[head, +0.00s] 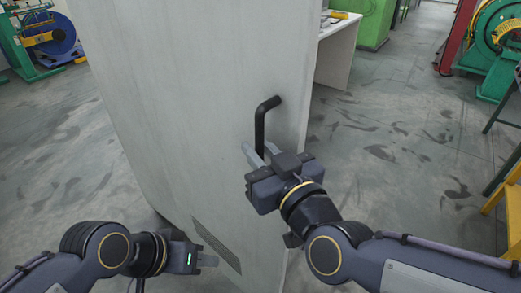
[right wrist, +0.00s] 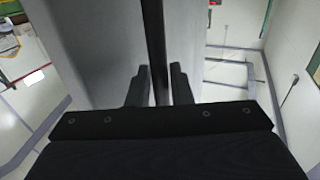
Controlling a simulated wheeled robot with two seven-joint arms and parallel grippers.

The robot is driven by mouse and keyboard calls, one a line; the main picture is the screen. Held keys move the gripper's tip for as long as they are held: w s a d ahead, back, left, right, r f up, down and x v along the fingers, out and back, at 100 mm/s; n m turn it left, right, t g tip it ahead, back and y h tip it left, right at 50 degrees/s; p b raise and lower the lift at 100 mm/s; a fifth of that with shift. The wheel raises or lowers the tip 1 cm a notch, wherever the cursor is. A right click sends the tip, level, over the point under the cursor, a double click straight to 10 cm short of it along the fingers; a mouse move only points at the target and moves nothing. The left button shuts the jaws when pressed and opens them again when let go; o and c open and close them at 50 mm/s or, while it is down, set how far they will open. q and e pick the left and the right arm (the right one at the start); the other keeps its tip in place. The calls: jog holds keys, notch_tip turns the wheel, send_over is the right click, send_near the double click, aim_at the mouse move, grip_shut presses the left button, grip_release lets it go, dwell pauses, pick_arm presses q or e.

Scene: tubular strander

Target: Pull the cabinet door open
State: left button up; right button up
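The grey cabinet door (head: 190,110) fills the middle of the head view. Its black bent bar handle (head: 260,125) stands upright near the right edge. My right gripper (head: 261,153) is at the lower part of the handle, with one finger on each side. In the right wrist view the handle (right wrist: 155,45) runs between the two parted fingers (right wrist: 158,88), with a small gap showing to the right finger. My left gripper (head: 207,260) is low at the left, in front of the door's lower part and away from the handle. Its finger opening is not clear.
A dark vent grille (head: 216,245) is low on the cabinet. A white table (head: 337,50) and a green machine (head: 376,22) stand behind it. A blue reel (head: 52,35) is at the back left. A yellow step (head: 495,210) is at the right edge. Floor right of the cabinet (head: 400,150) is clear.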

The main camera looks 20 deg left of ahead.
jog(key=v, duration=0.8)
dwell(0.4)
jog(key=w+d+f+m+g+h+p, duration=0.25)
jog(key=d+m+h+p, duration=0.3)
jog(key=d, duration=0.95)
jog(key=s+d+f+m+g+h+p, duration=0.3)
jog(key=s+d+f+m+g+p, duration=0.1)
jog(key=s+d, duration=0.6)
notch_tip(320, 180, down, 2)
jog(key=shift+d+f+m+h, duration=0.1)
jog(key=shift+d+m+h, duration=0.25)
jog(key=shift+d+m, duration=0.55)
